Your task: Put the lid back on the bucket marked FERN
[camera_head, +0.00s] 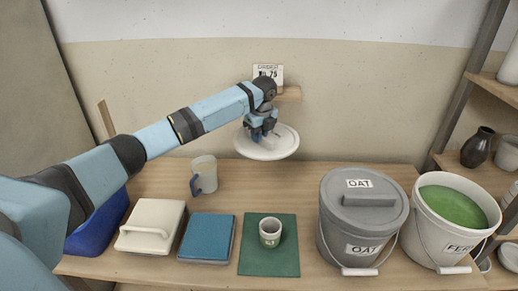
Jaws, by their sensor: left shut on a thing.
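The FERN bucket (428,239) stands open at the table's right end. It is pale, has a wire handle with a white grip, and shows green glaze (452,207) inside. My left gripper (262,134) is shut on a round white lid (266,150) and holds it above the table's back edge, near the wall. The gripper hides part of the lid's top, including where the fingers grip it. The lid is well to the left of the FERN bucket. My right gripper is out of view.
A grey bucket (333,222) marked OAT, with its grey lid on, stands left of the FERN bucket. A small cup (270,232) on a green mat (255,262), a blue book-like block (208,237), a cream lidded box (153,219) and a mug (204,168) stand leftward. Shelves rise at right.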

